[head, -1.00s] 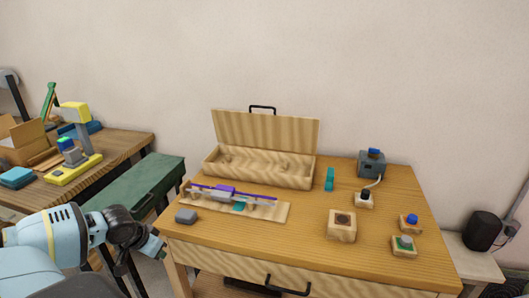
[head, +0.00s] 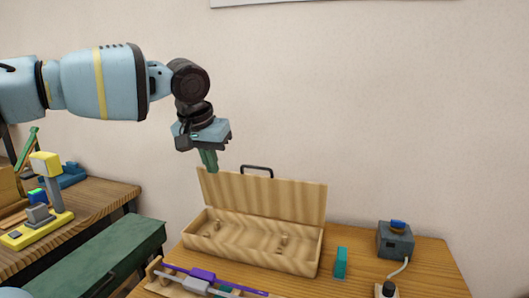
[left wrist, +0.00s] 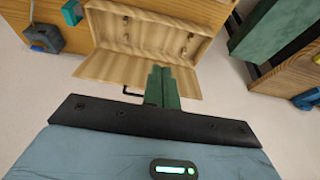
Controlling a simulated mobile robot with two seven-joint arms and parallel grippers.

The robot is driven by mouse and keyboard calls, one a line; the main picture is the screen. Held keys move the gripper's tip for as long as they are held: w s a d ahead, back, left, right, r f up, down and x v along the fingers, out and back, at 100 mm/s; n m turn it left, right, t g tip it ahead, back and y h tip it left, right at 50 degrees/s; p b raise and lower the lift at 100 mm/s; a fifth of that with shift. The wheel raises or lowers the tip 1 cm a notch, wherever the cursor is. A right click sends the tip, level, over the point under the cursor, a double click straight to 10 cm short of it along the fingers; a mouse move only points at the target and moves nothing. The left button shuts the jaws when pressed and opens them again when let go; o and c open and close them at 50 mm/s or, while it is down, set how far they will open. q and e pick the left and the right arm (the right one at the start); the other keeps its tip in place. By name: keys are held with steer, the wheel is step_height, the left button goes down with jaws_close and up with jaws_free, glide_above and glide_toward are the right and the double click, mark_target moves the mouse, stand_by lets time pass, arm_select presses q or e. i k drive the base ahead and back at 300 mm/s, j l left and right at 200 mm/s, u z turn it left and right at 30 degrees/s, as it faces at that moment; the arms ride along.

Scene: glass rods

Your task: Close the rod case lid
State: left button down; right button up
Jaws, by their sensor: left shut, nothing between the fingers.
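The rod case (head: 250,254) is a long striped wooden box at the back of the table. Its lid (head: 262,197) stands up, open, leaning back toward the wall, with a dark handle (head: 257,169) on its top edge. In the left wrist view the open case (left wrist: 155,34) shows pegs inside, and the lid (left wrist: 136,75) reaches toward my fingers. My left gripper (head: 210,168) points down with its green fingers together, empty, near the lid's top left corner. The fingers also show in the left wrist view (left wrist: 162,72), overlapping the lid's edge. My right gripper is not in view.
A rod with purple and grey parts (head: 202,278) lies in front of the case. A teal block (head: 340,262) and a grey device with a blue knob (head: 396,240) stand to the right. A green cabinet (head: 90,260) is at the left.

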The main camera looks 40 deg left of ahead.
mark_target(305, 202)
steer(key=i+j, duration=0.2)
steer(key=i, duration=0.2)
steer(key=i+j, duration=0.2)
steer(key=i, duration=0.2)
